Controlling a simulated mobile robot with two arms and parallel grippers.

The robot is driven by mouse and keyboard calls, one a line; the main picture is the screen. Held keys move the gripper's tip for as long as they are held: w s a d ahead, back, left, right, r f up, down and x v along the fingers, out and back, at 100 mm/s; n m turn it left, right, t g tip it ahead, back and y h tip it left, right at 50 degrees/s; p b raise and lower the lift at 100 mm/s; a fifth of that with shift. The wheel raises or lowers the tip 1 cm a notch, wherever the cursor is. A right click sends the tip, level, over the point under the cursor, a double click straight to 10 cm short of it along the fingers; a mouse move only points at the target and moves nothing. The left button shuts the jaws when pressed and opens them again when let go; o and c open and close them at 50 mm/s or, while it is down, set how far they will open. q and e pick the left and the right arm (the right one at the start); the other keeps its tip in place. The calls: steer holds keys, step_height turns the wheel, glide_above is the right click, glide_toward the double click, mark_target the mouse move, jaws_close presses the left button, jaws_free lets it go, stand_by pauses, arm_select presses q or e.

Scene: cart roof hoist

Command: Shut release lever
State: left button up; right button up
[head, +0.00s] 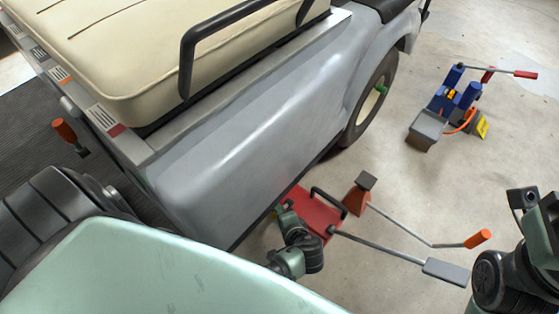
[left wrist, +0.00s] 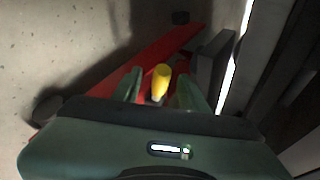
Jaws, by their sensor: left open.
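A yellow-tipped lever (left wrist: 161,80), which looks like the release lever, stands by the red jack (left wrist: 165,55) in the left wrist view. My left gripper (left wrist: 159,73) is open, with one green finger on each side of the yellow tip. I cannot tell whether either finger touches it. In the head view the red floor jack (head: 312,213) lies beside the cart, and my left wrist (head: 297,240) is low against its near end. The lever is mostly hidden there. Part of my right arm shows at the right edge, but its fingertips do not.
The grey cart body (head: 250,130) with a cream seat (head: 150,45) stands over the jack's left side. The jack's long handle (head: 445,272) and an orange-gripped bar (head: 478,239) lie across the floor. A blue device (head: 440,103) stands at the upper right.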

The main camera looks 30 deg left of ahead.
arm_select(q)
jaws_close()
stand_by(1.4)
